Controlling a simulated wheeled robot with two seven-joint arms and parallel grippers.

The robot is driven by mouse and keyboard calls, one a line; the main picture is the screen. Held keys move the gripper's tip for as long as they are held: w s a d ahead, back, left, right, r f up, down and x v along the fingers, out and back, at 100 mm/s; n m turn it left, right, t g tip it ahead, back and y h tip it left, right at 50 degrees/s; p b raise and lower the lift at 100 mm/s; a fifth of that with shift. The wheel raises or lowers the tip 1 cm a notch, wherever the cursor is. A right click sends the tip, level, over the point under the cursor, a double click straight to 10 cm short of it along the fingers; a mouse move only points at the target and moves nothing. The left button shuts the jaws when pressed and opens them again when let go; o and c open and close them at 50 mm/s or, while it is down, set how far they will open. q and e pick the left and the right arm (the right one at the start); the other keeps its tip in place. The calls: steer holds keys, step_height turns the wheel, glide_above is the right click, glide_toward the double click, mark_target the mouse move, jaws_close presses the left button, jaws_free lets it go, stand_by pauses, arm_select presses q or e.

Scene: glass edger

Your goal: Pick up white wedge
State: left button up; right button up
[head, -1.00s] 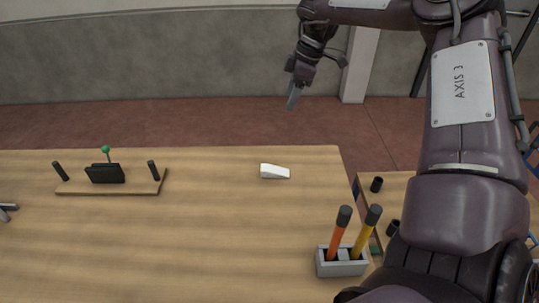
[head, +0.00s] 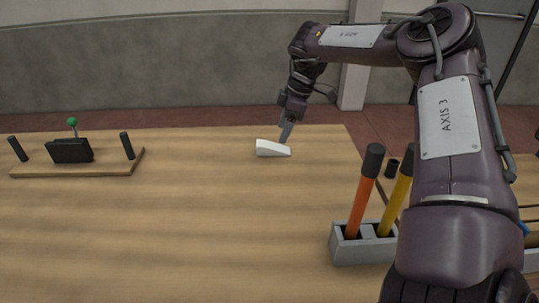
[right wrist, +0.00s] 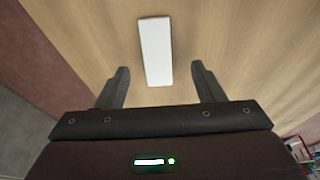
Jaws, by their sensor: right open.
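The white wedge (head: 272,149) lies on the wooden table (head: 200,220) near its far edge, its thick end to the left and its thin end to the right. My right gripper (head: 286,133) points down at the wedge's right end in the head view. In the right wrist view the gripper (right wrist: 160,86) is open, and the wedge (right wrist: 155,50) lies ahead, its near end between the lines of the two fingers. The fingers appear apart from the wedge on both sides. My left gripper is not in view.
A grey holder (head: 362,249) with an orange-handled tool (head: 363,205) and a yellow-handled tool (head: 396,195) stands at the right, partly behind my right arm. A wooden board (head: 80,164) with black posts and a green knob (head: 72,121) sits at the left. The table around the wedge is clear.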

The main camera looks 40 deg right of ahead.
mark_target(273, 146)
steer(key=x, duration=0.6)
steer(key=shift+w+a, duration=0.15)
steer(key=shift+w, duration=0.3)
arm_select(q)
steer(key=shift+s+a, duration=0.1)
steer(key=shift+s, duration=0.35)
arm_select(e)
steer(key=c, duration=1.1)
steer(key=shift+r, duration=0.1)
